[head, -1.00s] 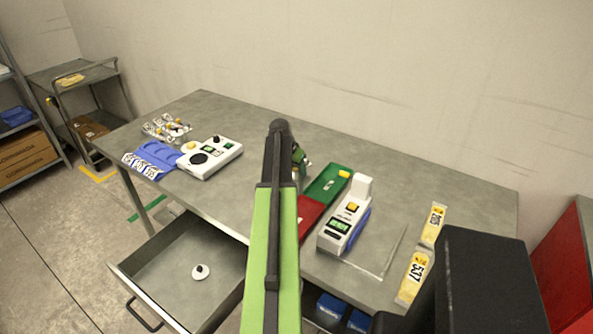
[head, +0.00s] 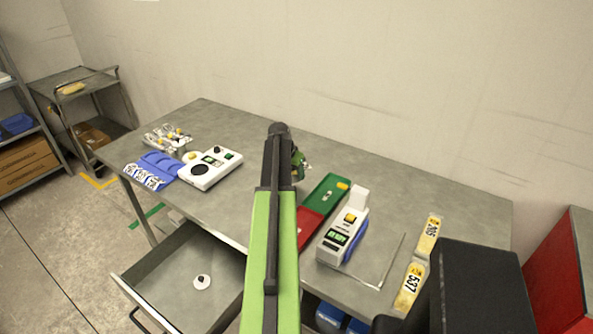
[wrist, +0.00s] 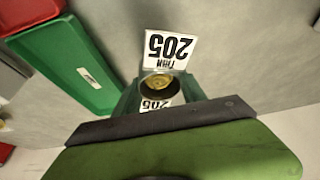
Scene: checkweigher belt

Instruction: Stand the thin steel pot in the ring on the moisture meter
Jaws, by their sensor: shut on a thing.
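My gripper (head: 297,165) is mostly hidden behind my own green and black arm in the head view, above the middle of the bench. In the wrist view its green jaws (wrist: 158,95) are shut on a small round pot (wrist: 158,86) with a dark inside and yellow contents. Tags marked 205 show beside the pot. A white device with a dark round spot (head: 199,170), a black knob and a green display stands at the bench's left. A second white device (head: 343,230) with a yellow button and green display stands right of centre. I cannot tell which is the moisture meter.
A green tray (head: 322,202) and a red tray (head: 308,232) lie right of my gripper. A blue rack (head: 155,166) and several small pots (head: 167,138) are at the left. Yellow bags (head: 409,288) lie at the right. An open drawer (head: 180,265) juts out in front.

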